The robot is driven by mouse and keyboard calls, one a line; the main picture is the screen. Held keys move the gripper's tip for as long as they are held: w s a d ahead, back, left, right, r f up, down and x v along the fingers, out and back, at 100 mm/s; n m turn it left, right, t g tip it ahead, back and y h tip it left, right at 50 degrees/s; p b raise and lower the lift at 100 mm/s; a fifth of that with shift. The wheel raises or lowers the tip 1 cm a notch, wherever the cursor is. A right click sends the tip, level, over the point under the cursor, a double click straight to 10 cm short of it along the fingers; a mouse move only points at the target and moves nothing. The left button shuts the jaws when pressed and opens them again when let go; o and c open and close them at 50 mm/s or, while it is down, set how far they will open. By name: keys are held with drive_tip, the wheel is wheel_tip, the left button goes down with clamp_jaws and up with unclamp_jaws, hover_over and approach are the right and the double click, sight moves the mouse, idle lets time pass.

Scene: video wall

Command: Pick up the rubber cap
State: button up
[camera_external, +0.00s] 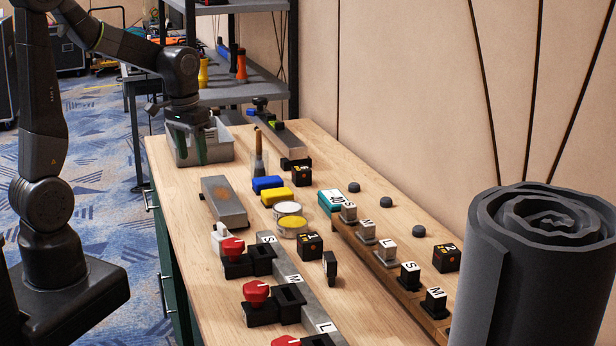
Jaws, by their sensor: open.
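Three small dark grey dome-shaped pieces that look like rubber caps lie on the wooden table: one at the back (353,187), one in the middle (385,202) and one nearer the front (418,231). I cannot tell which one the task means. My gripper (187,148) points down at the grey bin (222,152) at the table's far left corner. It is open, with its fingers at or just over the bin. The bin's contents are hidden, and I see nothing held between the fingers.
A metal block (224,201), blue box (268,184), yellow box (276,197) and tins (293,226) stand mid-table. Red-knobbed fixtures (256,292) line a size-marked rail. Another rail (376,258) holds lettered blocks. A dark foam roll (535,270) fills the right foreground. Shelves stand behind.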

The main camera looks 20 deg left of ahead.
drive_tip(key=w+d+m, duration=0.1)
drive_tip(key=w+d, duration=0.6)
drive_tip(key=w, duration=0.1)
drive_tip(key=m+t+h, duration=0.2)
drive_tip(key=m+h, duration=0.1)
drive_tip(key=m, duration=0.3)
hover_over(418, 227)
drive_tip(key=s+a, duration=0.2)
wheel_tip(418, 227, down, 14)
drive_tip(key=shift+a+r+p, duration=0.15)
drive_tip(key=shift+p, duration=0.15)
drive_tip(key=shift+p+x, duration=0.8)
drive_tip(key=shift+x, duration=1.85)
drive_tip(key=shift+w+r, duration=0.1)
drive_tip(key=c, duration=1.1)
